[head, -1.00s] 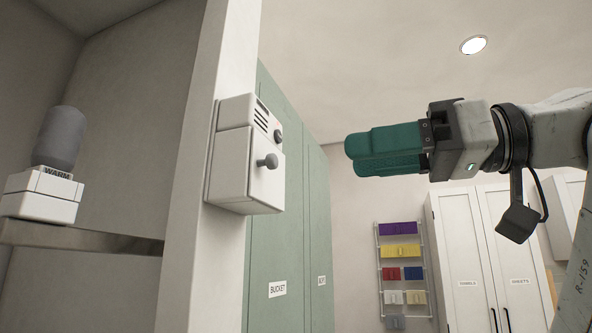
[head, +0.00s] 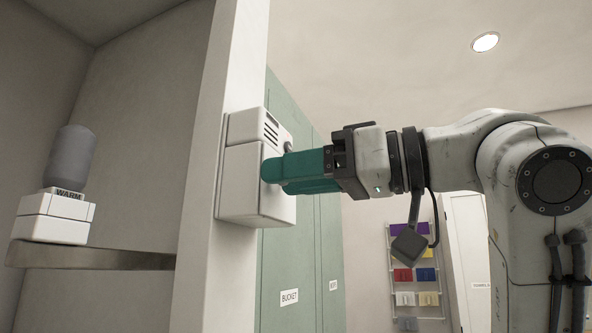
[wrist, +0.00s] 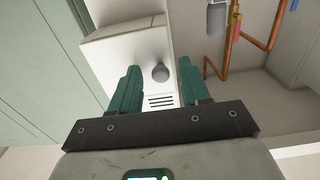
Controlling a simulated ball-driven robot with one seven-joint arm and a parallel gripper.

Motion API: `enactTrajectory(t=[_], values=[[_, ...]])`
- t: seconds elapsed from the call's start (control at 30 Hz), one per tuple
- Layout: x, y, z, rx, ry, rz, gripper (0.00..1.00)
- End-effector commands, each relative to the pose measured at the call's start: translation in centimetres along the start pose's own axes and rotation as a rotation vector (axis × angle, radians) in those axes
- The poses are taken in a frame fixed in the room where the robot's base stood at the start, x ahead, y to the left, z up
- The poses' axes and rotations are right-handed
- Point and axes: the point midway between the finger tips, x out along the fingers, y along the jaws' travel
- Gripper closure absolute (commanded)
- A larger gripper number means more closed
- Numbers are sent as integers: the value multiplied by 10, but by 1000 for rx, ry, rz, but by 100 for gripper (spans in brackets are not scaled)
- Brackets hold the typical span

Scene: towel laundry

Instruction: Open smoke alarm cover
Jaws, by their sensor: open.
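The smoke alarm is a white box (head: 245,190) fixed to a pale upright panel, with a slotted grille at its top. In the wrist view its cover (wrist: 125,58) faces me and carries a grey round knob (wrist: 160,73). My gripper (head: 270,170) has teal fingers and is at the box's front; it hides the knob in the head view. In the wrist view the open fingers (wrist: 158,82) stand on either side of the knob, with gaps between. The cover looks closed.
A grey cylinder on a white block marked WARM (head: 56,217) stands on a shelf at left. Green lockers (head: 290,230) stand behind the alarm. A rack of coloured towels (head: 414,275) is at right. Copper pipes (wrist: 265,30) show in the wrist view.

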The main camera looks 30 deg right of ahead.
Motion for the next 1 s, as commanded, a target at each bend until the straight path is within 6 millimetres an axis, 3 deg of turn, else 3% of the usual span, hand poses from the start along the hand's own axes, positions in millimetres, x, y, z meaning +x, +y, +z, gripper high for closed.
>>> enactTrajectory(t=[0.23, 0.7, 1.0], values=[[1, 0, 0, 0, 0, 0, 54], [0, 0, 0, 1, 0, 0, 99], [0, 0, 0, 1, 0, 0, 100]])
